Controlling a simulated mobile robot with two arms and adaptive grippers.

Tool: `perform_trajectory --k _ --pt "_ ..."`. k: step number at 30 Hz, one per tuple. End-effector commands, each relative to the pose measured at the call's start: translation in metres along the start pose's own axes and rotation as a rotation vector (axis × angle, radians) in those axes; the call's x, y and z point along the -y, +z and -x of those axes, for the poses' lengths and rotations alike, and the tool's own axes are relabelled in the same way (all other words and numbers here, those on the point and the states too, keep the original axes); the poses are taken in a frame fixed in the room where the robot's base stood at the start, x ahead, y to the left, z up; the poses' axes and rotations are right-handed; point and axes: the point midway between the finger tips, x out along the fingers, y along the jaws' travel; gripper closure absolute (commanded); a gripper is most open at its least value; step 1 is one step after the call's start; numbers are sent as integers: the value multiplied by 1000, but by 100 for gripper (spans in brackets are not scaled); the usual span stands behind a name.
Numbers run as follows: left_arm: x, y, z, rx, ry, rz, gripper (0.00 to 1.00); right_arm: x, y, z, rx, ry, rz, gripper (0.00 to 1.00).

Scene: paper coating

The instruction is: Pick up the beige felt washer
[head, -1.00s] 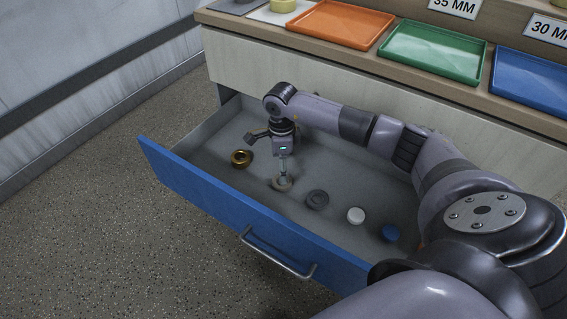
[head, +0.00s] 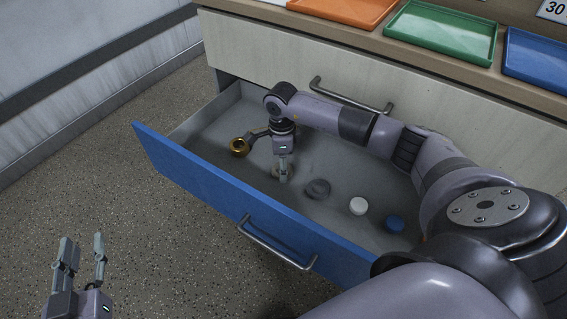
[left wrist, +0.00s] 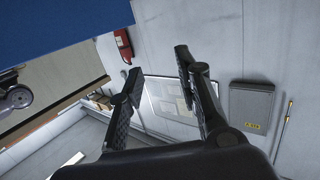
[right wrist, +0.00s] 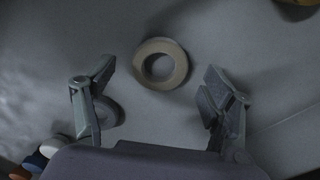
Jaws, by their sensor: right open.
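The beige felt washer (right wrist: 180,65) is a flat ring lying on the grey drawer floor. It lies just ahead of and between the spread fingertips of my right gripper (right wrist: 160,78), with no finger touching it. In the head view the washer (head: 275,173) is mostly hidden behind my right gripper (head: 284,172), which points down into the drawer. My right gripper is open and empty. My left gripper (head: 83,248) is open and empty at the lower left of the head view, over the floor outside the drawer; its spread fingers also show in the left wrist view (left wrist: 158,72).
The open drawer (head: 215,190) has a blue front. Inside are a gold ring (head: 239,147), a dark grey washer (head: 318,188), a white disc (head: 358,206) and a blue disc (head: 394,223). Orange (head: 345,10), green (head: 440,32) and blue (head: 540,60) trays sit on the counter.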

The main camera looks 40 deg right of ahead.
Motion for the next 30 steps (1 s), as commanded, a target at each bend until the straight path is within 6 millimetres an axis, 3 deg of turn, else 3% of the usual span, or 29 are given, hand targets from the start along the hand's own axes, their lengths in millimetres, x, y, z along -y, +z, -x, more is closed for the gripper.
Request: perform_trajectory --k 9,19,30 --pt "-6 -46 0 -253 14 5 68 -2 4 -16 1 0 3 24" --pt "-7 -51 2 -278 16 5 68 -2 4 -16 1 0 3 24" --pt "-7 -51 2 -277 15 5 68 -2 4 -16 0 0 3 49"
